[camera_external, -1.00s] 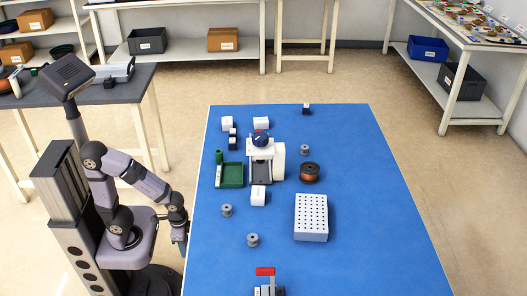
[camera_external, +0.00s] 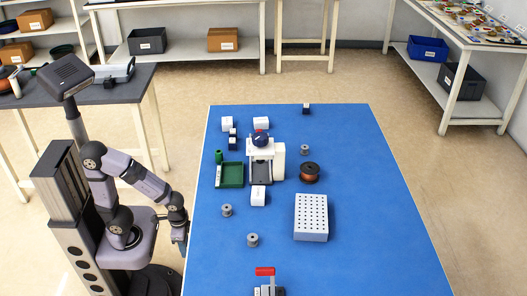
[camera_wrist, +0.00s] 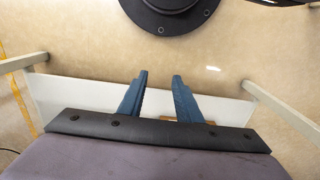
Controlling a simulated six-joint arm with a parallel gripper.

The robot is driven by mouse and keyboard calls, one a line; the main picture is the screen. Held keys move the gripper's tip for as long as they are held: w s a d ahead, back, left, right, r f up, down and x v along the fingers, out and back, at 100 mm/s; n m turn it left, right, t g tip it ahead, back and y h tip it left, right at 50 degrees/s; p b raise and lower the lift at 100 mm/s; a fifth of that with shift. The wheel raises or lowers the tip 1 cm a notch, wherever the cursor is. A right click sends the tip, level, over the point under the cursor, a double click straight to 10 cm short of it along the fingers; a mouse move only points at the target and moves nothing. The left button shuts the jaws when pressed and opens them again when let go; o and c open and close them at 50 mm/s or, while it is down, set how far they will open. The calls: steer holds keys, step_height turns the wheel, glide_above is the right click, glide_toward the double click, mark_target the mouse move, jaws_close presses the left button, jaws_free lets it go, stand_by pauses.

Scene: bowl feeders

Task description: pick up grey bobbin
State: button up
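Three small grey bobbins stand on the blue table in the external view. One bobbin (camera_external: 227,210) is near the table's left side, one bobbin (camera_external: 252,240) is a little nearer the front, and one bobbin (camera_external: 304,150) is farther back on the right. My gripper hangs at the table's left edge, left of the bobbins and apart from them. In the wrist view my gripper (camera_wrist: 158,77) has its two blue fingers apart with nothing between them. No bobbin shows in the wrist view.
The blue table (camera_external: 370,220) also bears a white perforated block (camera_external: 311,218), a copper-coloured spool (camera_external: 309,172), a green tray (camera_external: 231,175), a white device with a dark blue knob (camera_external: 260,141), small white blocks and a red-handled clamp (camera_external: 265,272). The table's right side is clear.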

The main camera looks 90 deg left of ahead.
steer(key=o, duration=0.4)
steer(key=shift+r, duration=0.1)
